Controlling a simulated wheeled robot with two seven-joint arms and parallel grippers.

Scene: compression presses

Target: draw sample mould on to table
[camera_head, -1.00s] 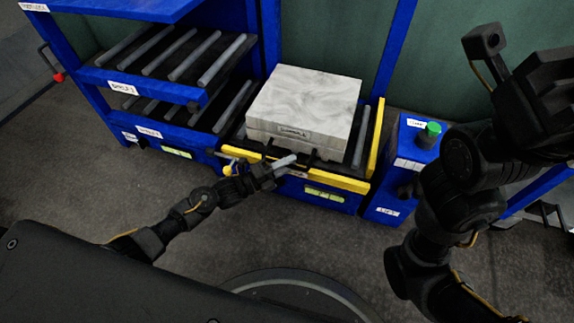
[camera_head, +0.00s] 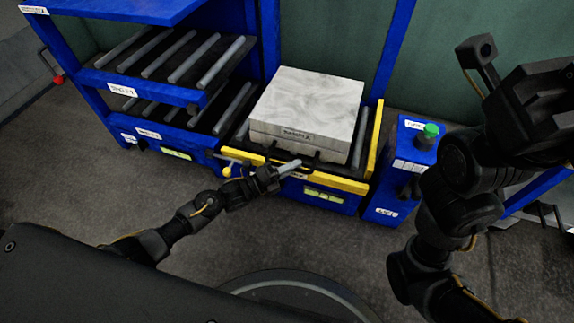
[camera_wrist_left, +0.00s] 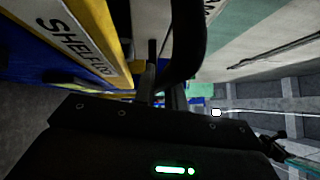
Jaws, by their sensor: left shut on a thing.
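The sample mould (camera_head: 310,100) is a pale grey marbled block with a label and dark brackets on its front. It sits on the yellow-edged roller table (camera_head: 345,184). A grey handle bar (camera_head: 289,166) stands out in front of it. My left gripper (camera_head: 270,179) is at the left part of this bar and shut on it. In the left wrist view the pale mould (camera_wrist_left: 262,28) fills the upper right, and a dark curved part hides the grip. My right gripper (camera_head: 535,88) is at the right edge, away from the mould; its fingers cannot be made out.
A blue roller shelf rack (camera_head: 165,92) stands left of the table. A blue post with a green button (camera_head: 430,130) stands to the right. A yellow guide (camera_head: 371,125) bounds the table's right side. The grey floor in front is clear.

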